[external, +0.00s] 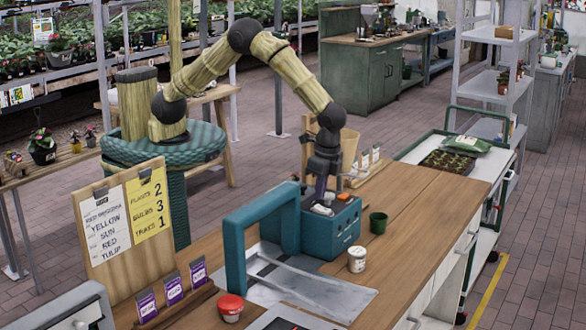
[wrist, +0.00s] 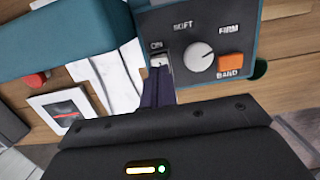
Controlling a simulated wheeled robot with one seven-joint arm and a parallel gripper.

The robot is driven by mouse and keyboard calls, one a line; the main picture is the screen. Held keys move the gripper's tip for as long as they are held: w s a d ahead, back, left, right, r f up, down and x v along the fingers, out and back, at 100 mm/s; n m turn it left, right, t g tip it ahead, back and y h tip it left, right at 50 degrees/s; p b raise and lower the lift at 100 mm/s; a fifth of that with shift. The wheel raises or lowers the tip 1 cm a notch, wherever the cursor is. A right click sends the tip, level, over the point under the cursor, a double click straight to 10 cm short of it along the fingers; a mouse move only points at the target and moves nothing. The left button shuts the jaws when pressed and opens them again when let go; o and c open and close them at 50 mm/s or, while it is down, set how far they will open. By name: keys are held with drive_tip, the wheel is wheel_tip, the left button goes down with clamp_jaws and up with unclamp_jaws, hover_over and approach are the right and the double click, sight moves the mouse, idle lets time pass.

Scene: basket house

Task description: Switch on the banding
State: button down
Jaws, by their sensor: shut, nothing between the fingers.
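The teal banding machine (external: 332,234) stands on the wooden bench, with a tall teal arch (external: 234,255) at its left. In the wrist view its grey control panel (wrist: 205,20) carries a light rocker switch (wrist: 163,59) marked ON, a white knob (wrist: 200,57) between SOFT and FIRM, and an orange BAND button (wrist: 231,64). My gripper (wrist: 158,76) is shut and empty, its tips right at the lower edge of the switch. I cannot tell whether they touch it. In the external view my gripper (external: 320,190) points down over the machine's top. The fingers partly hide the switch.
A red-lidded tub (external: 231,307), purple packets (external: 173,290) and an order board (external: 125,228) are at the left. The bench (external: 425,210) is clear toward the right.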

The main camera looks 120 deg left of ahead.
sight(318, 207)
drive_tip(key=shift+s+f+p, duration=0.15)
drive_tip(key=shift+f+p, duration=0.25)
drive_tip(key=shift+f, duration=0.85)
drive_tip(key=shift+f, duration=0.1)
drive_tip(key=shift+s+f+t+b, duration=0.15)
drive_tip(key=shift+f+t+b, duration=0.15)
drive_tip(key=shift+b, duration=0.6)
drive_tip(key=shift+s+r, duration=0.1)
drive_tip(key=shift+r, duration=0.05)
